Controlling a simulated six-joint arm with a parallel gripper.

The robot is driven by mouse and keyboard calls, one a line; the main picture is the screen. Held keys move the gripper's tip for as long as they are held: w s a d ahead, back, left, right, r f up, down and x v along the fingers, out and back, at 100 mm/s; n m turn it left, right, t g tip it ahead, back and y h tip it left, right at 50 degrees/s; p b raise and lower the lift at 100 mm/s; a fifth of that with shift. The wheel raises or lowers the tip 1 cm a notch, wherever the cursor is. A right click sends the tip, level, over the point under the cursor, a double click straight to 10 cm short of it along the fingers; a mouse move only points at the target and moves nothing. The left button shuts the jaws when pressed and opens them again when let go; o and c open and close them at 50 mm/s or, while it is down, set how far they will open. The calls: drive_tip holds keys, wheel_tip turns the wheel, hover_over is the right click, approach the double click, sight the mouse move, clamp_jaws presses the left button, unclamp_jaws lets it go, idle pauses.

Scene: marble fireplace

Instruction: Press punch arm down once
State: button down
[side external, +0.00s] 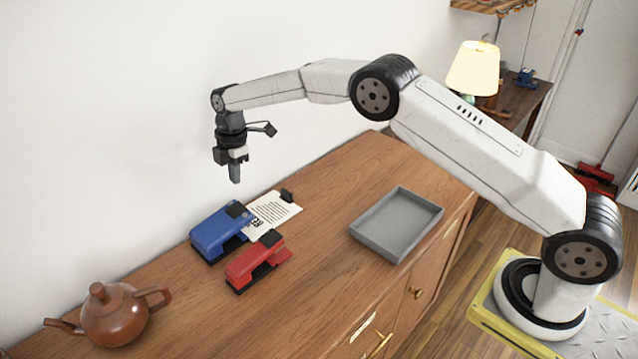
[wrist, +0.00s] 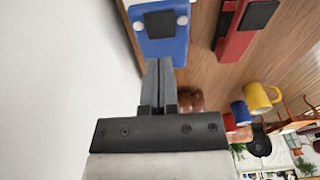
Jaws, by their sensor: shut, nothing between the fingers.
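A blue punch (side external: 218,233) with a black pad on top of its arm stands on the wooden cabinet, near the wall. It also shows at the top of the wrist view (wrist: 178,45). A printed sheet (side external: 272,213) lies against its far right side; whether the sheet sits in the slot I cannot tell. A similar red punch (side external: 250,264) stands beside it, also in the wrist view (wrist: 233,45). My gripper (side external: 235,179) is shut and empty, pointing down above the blue punch and clear of it. Its closed fingers (wrist: 158,64) show in the wrist view.
A grey tray (side external: 376,249) lies on the cabinet to the right. A brown teapot (side external: 117,318) stands at the near left. A small black block (side external: 287,196) is at the sheet's far edge. The white wall (side external: 120,130) runs close behind the punches. The wood between punches and tray is clear.

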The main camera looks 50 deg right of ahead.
sight(238, 208)
drive_tip(key=shift+f, duration=0.2)
drive_tip(key=shift+a+f, duration=0.2)
drive_tip(key=shift+f, duration=1.45)
drive_tip(key=shift+a+f, duration=0.15)
drive_tip(key=shift+f, duration=1.5)
drive_tip(key=shift+f, duration=0.1)
